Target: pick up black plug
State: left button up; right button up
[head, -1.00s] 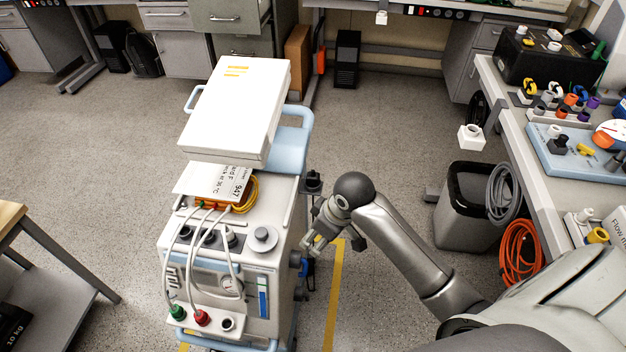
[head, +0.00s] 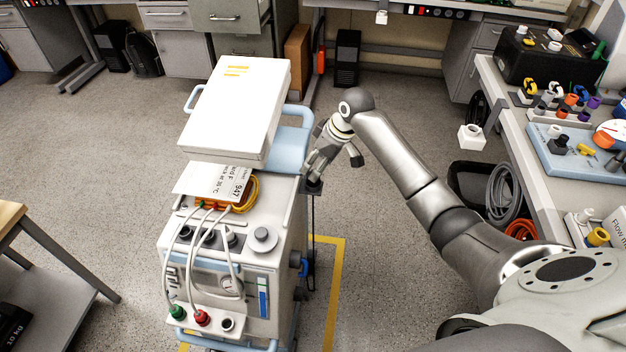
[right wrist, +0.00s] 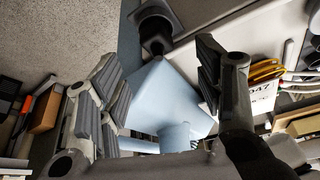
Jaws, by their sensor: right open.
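A black plug (head: 314,185) sits on the right side of the white pump cart (head: 285,215), near its top edge. It looks to be the dark block in the right wrist view (right wrist: 156,32), on a dark square base beyond my fingers. My left gripper is not in view.
A light blue handle (head: 292,138) is close behind the plug. A large white box (head: 240,105) covers the cart's rear top. Orange and white cables (head: 245,195) lie on the cart. A workbench (head: 510,100) and a black-rimmed bin (head: 465,185) stand at right. The floor between is clear.

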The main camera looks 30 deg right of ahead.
jog(key=shift+x, duration=2.75)
jog(key=shift+s+d, duration=0.15)
jog(key=shift+c, duration=0.4)
grip_shut()
